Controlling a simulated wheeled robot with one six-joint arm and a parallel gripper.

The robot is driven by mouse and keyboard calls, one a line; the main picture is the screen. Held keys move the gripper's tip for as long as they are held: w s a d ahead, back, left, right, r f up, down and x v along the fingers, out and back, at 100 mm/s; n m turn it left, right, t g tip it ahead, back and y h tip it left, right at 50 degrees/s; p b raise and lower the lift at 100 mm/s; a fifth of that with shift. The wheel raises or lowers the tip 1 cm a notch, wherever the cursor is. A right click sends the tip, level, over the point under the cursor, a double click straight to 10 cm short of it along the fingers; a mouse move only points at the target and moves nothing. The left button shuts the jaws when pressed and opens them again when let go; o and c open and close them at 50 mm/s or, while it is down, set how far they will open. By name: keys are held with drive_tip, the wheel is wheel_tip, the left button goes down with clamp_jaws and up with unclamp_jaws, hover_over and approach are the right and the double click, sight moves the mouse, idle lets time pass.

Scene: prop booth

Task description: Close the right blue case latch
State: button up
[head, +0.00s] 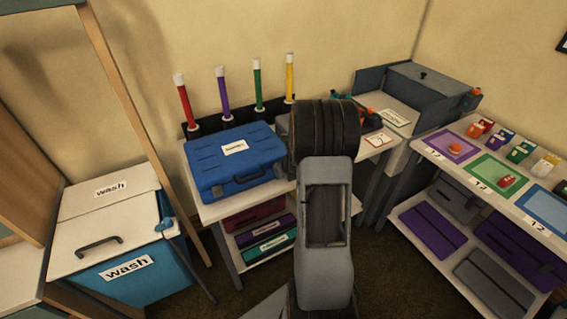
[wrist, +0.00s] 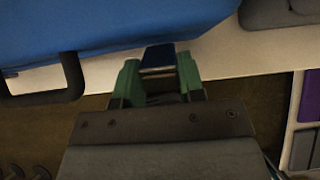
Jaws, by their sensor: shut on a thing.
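The blue case (head: 222,170) lies with its lid down on the white table, its dark handle on the front side. In the wrist view the case (wrist: 110,22) fills the top left, with the handle (wrist: 72,78) at the left. My gripper (wrist: 158,82) has green fingers on both sides of the right latch (wrist: 158,58), a small dark blue flap at the case's front edge. The fingers are shut on it. In the head view my arm hides the gripper and this latch.
Red, purple, green and yellow tubes (head: 258,85) stand behind the case. The table (head: 222,210) has a shelf below with coloured cases. A wash bin (head: 130,265) stands at the left. A shelf unit with coloured mats (head: 490,172) stands at the right.

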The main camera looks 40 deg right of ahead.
drive_tip(key=shift+p, duration=0.3)
drive_tip(key=o, duration=0.9)
drive_tip(key=shift+o, duration=0.2)
drive_tip(key=shift+r, duration=0.1)
drive_tip(key=shift+s+r, duration=0.15)
drive_tip(key=shift+r, duration=0.15)
drive_tip(key=p+v, duration=0.5)
drive_tip(key=v, duration=0.8)
